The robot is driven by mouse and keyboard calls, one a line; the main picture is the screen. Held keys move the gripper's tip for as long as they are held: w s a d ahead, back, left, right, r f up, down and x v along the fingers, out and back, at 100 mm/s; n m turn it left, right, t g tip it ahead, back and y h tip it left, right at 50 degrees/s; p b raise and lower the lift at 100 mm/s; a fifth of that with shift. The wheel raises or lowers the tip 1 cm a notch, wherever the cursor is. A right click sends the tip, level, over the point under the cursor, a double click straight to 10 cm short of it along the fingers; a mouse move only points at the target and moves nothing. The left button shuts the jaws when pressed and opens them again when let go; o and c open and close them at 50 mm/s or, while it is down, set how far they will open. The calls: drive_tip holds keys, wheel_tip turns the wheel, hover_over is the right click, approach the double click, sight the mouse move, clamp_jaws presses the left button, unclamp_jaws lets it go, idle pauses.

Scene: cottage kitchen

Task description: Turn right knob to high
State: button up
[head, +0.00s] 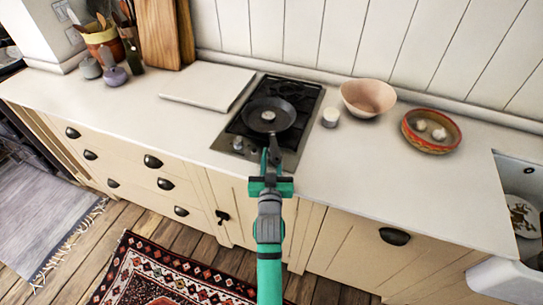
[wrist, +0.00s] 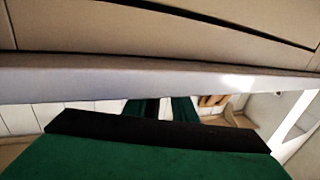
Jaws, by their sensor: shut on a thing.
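A black two-burner hob (head: 312,103) is set into the counter, with a dark pan (head: 270,115) standing on it. The left knob (head: 238,143) shows on the hob's front strip. The right knob is hidden behind my gripper (head: 270,158), which reaches the right part of that strip from the front. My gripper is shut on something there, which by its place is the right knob. In the wrist view the green fingers (wrist: 162,108) show small beyond a dark bar; the knob cannot be made out there, nor can its setting.
A white jar (head: 331,117) and a pink bowl (head: 368,98) stand right of the hob. A red-rimmed bowl (head: 432,130) holds garlic-like white pieces. A pale board (head: 207,84) lies left of the hob. The counter (head: 140,108) is otherwise largely clear. A patterned rug (head: 165,275) lies below.

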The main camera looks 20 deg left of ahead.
drive_tip(key=shift+d+f+n+g+y, duration=0.25)
drive_tip(key=shift+f+n+g+y, duration=0.25)
drive_tip(key=shift+y, duration=0.4)
drive_tip(key=shift+w+d+r+n+g+y, duration=0.1)
drive_tip(key=shift+d+n+g+y, duration=0.1)
drive_tip(key=shift+n+y, duration=0.2)
drive_tip(key=shift+w+d+n+g+y, duration=0.1)
drive_tip(key=shift+n+g+y, duration=0.15)
drive_tip(key=shift+y, duration=0.25)
drive_tip(key=shift+r+n+y, duration=0.2)
drive_tip(key=shift+n+y, duration=0.35)
drive_tip(key=shift+y, duration=0.05)
drive_tip(key=shift+r, duration=0.1)
drive_tip(key=o, duration=1)
drive_tip(key=shift+r, duration=0.1)
drive_tip(key=shift+o, duration=0.2)
drive_tip(key=shift+s, duration=0.1)
drive_tip(key=v, duration=1)
drive_tip(key=shift+s+d, duration=0.25)
drive_tip(key=shift+r, duration=0.1)
